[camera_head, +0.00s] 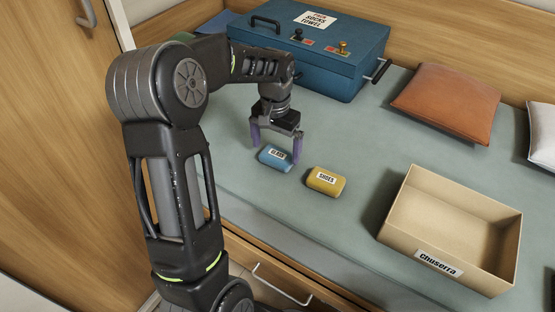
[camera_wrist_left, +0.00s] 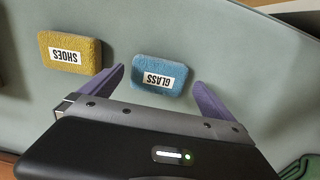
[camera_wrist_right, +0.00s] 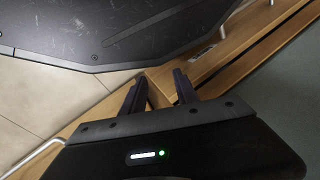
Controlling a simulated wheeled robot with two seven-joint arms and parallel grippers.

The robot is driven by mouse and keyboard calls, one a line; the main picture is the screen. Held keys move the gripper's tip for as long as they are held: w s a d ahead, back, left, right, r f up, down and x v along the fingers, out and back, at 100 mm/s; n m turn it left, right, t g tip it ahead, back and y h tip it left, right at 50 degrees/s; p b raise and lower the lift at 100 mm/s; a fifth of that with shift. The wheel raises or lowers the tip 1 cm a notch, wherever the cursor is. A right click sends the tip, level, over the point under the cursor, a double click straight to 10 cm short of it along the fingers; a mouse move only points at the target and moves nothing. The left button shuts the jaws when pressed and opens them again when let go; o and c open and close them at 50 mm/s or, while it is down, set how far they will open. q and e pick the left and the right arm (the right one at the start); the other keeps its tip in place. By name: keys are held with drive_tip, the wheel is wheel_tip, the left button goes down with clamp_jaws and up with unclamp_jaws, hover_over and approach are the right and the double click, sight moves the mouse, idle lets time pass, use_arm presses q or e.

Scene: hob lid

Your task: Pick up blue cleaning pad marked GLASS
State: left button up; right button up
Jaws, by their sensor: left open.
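The blue cleaning pad (camera_head: 271,160) lies on the grey-green bench surface in the head view. In the left wrist view the blue pad (camera_wrist_left: 160,76) shows its white label reading GLASS. My left gripper (camera_head: 275,146) is open above the pad, fingers pointing down. In the left wrist view the purple fingertips (camera_wrist_left: 157,78) lie on either side of the pad, with the pad between and slightly beyond them. Whether they touch it I cannot tell. My right gripper (camera_wrist_right: 180,72) is empty over the wooden bench edge, its fingers apart.
A yellow pad (camera_head: 325,181) marked SHOES lies just right of the blue one. A cardboard box (camera_head: 475,229) labelled Chuserra stands open at the right. A blue case (camera_head: 335,68) stands behind, with an orange cushion (camera_head: 447,102) beside it. The surface in front is clear.

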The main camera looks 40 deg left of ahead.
sight(276, 156)
use_arm(q)
wheel_tip(276, 156, down, 3)
drive_tip(key=shift+r+b, duration=0.1)
drive_tip(key=shift+b, duration=0.2)
idle(0.4)
drive_tip(key=c, duration=1.2)
drive_tip(key=shift+r, duration=0.1)
wheel_tip(276, 156, up, 10)
drive_tip(key=p, duration=0.3)
